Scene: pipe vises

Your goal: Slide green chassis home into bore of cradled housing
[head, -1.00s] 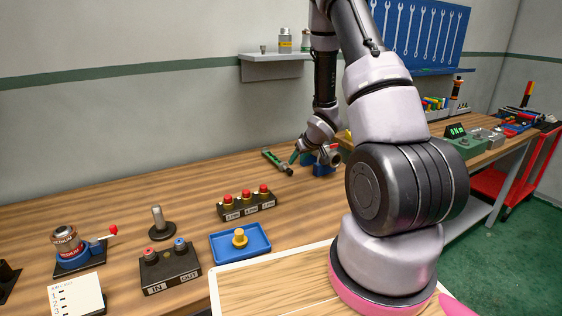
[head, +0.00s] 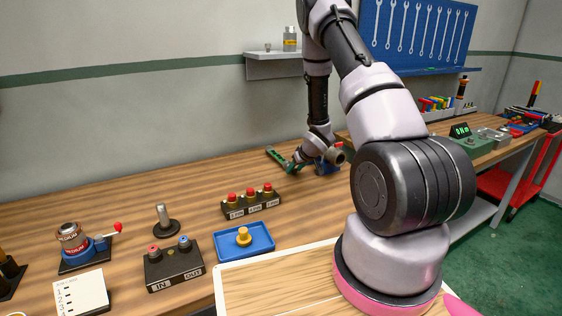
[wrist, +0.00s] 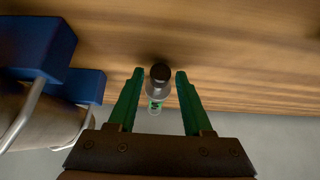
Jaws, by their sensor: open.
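The green chassis (head: 276,154) lies on the wooden bench just left of my gripper (head: 294,166). In the wrist view, a dark-capped grey round end (wrist: 158,90) with a bit of green behind it, seemingly the chassis, shows between the two green fingers of my gripper (wrist: 160,76). The fingers are open, with a visible gap on each side of it. The housing (head: 338,153), a grey-tan cylinder, rests in a blue cradle (head: 326,167) right of my gripper. In the wrist view the housing (wrist: 25,120) and blue cradle (wrist: 38,45) are at the left, with metal straps. The bore's inside is hidden.
A shelf (head: 276,65) is on the wall behind. The bench left of the chassis is clear.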

